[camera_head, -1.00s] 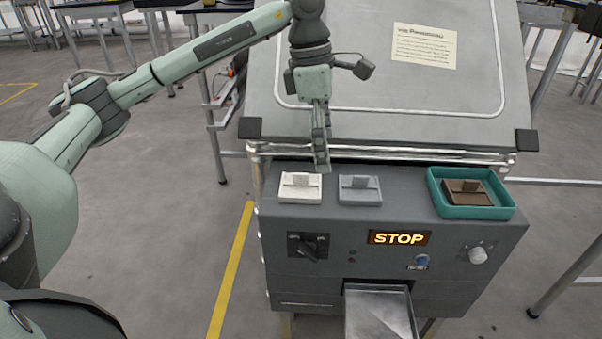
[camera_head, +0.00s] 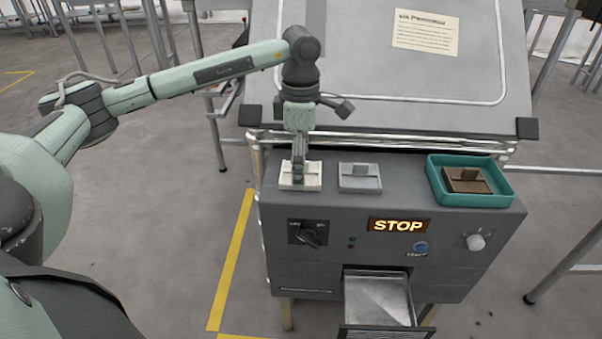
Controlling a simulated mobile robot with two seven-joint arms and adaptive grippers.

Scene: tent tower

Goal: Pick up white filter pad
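The white filter pad (camera_head: 311,184) lies flat on the left of the grey machine's top. It is a square pad with a raised tab in its middle. My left gripper (camera_head: 299,180) points straight down over it, with its fingertips at the tab and hiding part of it. The fingers are seen edge-on and small, so I cannot tell whether they are open or shut on the tab. The pad appears to rest on the machine top. My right gripper is not in view.
A grey pad (camera_head: 360,184) sits close to the right of the white one. A brown pad (camera_head: 467,186) lies in a teal tray (camera_head: 472,202) further right. The machine's front has a lit STOP sign (camera_head: 398,225), knobs and an open metal chute (camera_head: 378,298). A sloped panel (camera_head: 400,90) rises behind.

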